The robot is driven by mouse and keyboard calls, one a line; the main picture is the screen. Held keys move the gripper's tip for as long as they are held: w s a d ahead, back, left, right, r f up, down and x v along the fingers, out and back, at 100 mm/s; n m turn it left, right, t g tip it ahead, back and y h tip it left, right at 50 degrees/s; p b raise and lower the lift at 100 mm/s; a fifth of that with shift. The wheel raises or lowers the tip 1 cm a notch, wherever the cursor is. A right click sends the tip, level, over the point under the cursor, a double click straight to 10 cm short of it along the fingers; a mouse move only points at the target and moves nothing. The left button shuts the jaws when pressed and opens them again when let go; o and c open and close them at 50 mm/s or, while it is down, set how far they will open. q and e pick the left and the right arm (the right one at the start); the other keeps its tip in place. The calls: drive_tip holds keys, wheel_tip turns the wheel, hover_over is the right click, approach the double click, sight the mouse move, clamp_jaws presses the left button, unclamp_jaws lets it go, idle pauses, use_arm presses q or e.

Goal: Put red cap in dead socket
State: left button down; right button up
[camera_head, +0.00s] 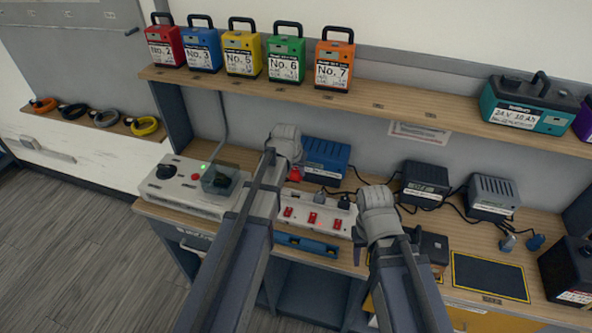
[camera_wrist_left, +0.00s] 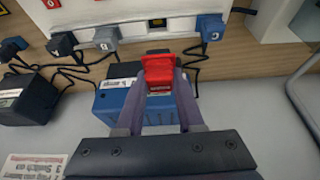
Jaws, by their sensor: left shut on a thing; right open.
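My left gripper (camera_head: 292,166) is shut on the red cap (camera_head: 295,174), held above the bench at the left end of the white power strip (camera_head: 330,222). In the left wrist view the red cap (camera_wrist_left: 160,76) sits upright between the two fingertips of the left gripper (camera_wrist_left: 158,90), apart from the strip (camera_wrist_left: 250,21). Several lettered plugs, including a blue one (camera_wrist_left: 212,27) and a grey one (camera_wrist_left: 107,37), line the strip's near edge there. A small dark, yellow-marked spot (camera_wrist_left: 157,22) shows between these two. Which socket is dead I cannot tell. My right gripper (camera_head: 377,205) is open beside the strip's right end.
A grey control box (camera_head: 190,184) with a red button is left. Numbered battery packs (camera_head: 285,58) line the shelf above.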

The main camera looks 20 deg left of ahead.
sight(295, 181)
use_arm(q)
drive_tip(key=shift+f+b, duration=3.15)
drive_tip(key=shift+f, duration=0.2)
drive_tip(key=shift+f+b, duration=0.9)
drive_tip(key=shift+b, duration=0.05)
drive_tip(key=shift+c, duration=2.2)
unclamp_jaws()
drive_tip(key=shift+s+r, duration=0.1)
drive_tip(key=shift+r, duration=0.05)
drive_tip(key=p+v, duration=0.7)
drive_tip(key=shift+r, duration=0.3)
drive_tip(key=shift+f, duration=0.1)
